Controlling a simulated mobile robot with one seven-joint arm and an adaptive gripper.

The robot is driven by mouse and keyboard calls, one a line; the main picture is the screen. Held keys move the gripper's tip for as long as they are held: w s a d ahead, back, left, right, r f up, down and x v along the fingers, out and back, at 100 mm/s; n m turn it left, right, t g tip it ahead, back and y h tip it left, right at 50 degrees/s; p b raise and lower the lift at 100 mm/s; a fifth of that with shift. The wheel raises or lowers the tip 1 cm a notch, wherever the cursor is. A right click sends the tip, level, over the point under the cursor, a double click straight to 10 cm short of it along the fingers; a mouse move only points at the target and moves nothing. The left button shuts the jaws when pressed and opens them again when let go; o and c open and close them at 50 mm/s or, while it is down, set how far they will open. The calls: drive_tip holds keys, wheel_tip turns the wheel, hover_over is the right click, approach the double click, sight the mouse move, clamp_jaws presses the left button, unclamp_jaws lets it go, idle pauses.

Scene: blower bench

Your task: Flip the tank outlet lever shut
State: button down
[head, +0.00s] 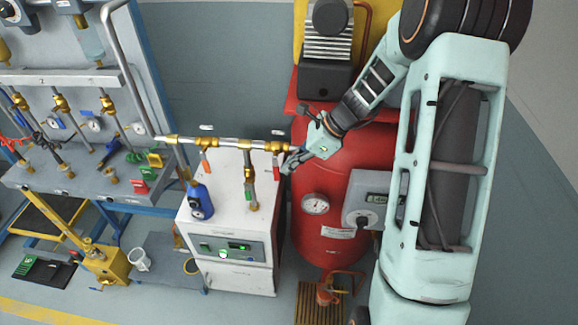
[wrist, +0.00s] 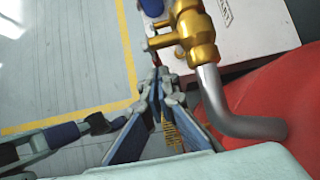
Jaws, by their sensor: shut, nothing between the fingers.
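The red tank (head: 325,190) stands right of the white cabinet, and a grey pipe (wrist: 225,105) bends from it to a brass valve (wrist: 197,38). In the head view this valve (head: 275,146) sits at the right end of the horizontal pipe. A red lever (head: 276,161) hangs below it, across the pipe line. My gripper (head: 287,168) is shut and empty, close to the right of the lever. In the wrist view the fingertips (wrist: 160,76) point at the lever, of which a small red part (wrist: 156,60) shows beyond them. I cannot tell whether they touch.
The white cabinet (head: 232,215) carries a blue bottle (head: 200,201), a valve with an orange lever (head: 204,160) and one with a green lever (head: 248,190). A valve panel (head: 75,110) fills the left.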

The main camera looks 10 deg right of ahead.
drive_tip(key=v, duration=1.1)
drive_tip(key=s+d+f+y+b, duration=0.1)
drive_tip(key=d+f+y+b, duration=0.1)
drive_tip(key=d+f+b, duration=0.3)
drive_tip(key=w+a+f, duration=0.2)
drive_tip(key=a+f, duration=0.3)
drive_tip(key=a, duration=0.5)
drive_tip(key=shift+w+a+f+t+b, duration=0.25)
drive_tip(key=shift+a+f+t+b, duration=0.05)
drive_tip(key=shift+a+f, duration=0.05)
drive_tip(key=shift+w+a+f+y+b, duration=0.1)
drive_tip(key=shift+a+y+b, duration=0.45)
drive_tip(key=shift+b, duration=0.25)
